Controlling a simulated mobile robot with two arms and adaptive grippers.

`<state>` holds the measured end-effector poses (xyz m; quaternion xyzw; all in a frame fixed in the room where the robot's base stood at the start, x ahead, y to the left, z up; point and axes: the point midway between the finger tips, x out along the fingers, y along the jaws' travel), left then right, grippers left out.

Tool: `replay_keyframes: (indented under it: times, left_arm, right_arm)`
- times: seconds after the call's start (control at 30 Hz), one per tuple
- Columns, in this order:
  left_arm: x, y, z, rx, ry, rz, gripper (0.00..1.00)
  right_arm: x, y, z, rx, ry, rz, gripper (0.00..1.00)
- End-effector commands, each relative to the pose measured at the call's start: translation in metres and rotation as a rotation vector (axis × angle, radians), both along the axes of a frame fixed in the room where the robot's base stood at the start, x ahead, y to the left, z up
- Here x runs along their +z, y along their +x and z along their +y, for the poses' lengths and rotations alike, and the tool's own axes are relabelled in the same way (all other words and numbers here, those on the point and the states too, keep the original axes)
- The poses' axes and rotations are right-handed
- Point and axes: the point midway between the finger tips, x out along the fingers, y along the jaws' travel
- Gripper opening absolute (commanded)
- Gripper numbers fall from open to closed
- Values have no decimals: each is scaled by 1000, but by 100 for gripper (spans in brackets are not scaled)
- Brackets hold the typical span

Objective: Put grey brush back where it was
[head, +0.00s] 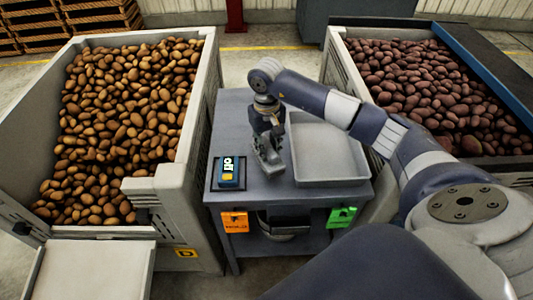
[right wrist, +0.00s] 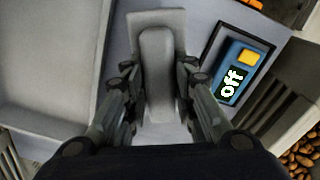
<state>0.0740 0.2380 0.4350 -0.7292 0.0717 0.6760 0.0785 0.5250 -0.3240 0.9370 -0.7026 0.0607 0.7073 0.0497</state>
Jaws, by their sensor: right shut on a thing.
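The grey brush (right wrist: 160,75) shows in the right wrist view between the two fingers of my right gripper (right wrist: 160,112). It has a long rounded handle on a flat, wider base. In the head view the brush (head: 268,163) is at the middle of the small grey table, partly hidden by my right gripper (head: 268,135) above it. My right gripper is shut on the brush handle. I cannot tell whether the brush touches the tabletop. My left gripper is not in view.
A blue device reading "Off" (head: 229,171) lies left of the brush on the table (head: 285,191). A shallow grey tray (head: 345,181) lies right of it. Potato crates (head: 190,140) (head: 335,60) flank the table. Orange (head: 235,222) and green (head: 341,217) tags hang at its front.

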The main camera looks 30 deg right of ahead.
Motion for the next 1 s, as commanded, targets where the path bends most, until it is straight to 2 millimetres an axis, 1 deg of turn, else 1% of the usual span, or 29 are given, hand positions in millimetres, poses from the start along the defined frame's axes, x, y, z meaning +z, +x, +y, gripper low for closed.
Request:
replay_keyframes:
  times: [0.03,0.07,0.17,0.27,0.33,0.4,0.5,0.6,0.73,0.77,0.8,0.83,1.0]
  left_arm:
    - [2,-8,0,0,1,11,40]
    - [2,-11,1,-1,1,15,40]
    - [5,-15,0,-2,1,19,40]
    - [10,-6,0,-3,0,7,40]
    - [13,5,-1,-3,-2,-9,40]
    - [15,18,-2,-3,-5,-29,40]
    - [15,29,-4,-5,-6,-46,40]
    - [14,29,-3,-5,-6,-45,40]
    - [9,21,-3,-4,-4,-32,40]
    - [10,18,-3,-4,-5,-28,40]
    - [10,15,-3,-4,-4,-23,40]
    - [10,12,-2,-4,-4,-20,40]
    - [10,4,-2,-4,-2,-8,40]
  right_arm:
    - [-2,1,0,-1,1,-1,2]
    - [-4,1,0,-1,1,-1,2]
    - [-13,0,0,-1,1,0,2]
    - [-27,0,1,-1,2,2,2]
    - [-37,0,0,-2,1,2,2]
    - [-41,0,0,-1,1,-1,2]
    - [-42,1,0,-1,0,-3,2]
    - [-42,1,0,-1,0,-3,2]
    - [-46,1,0,-1,0,-3,2]
    - [-45,1,0,-1,0,-2,31]
    - [-45,1,0,-1,0,-2,41]
    - [-45,1,0,-1,0,-2,45]
    - [-45,0,0,-1,0,-2,45]
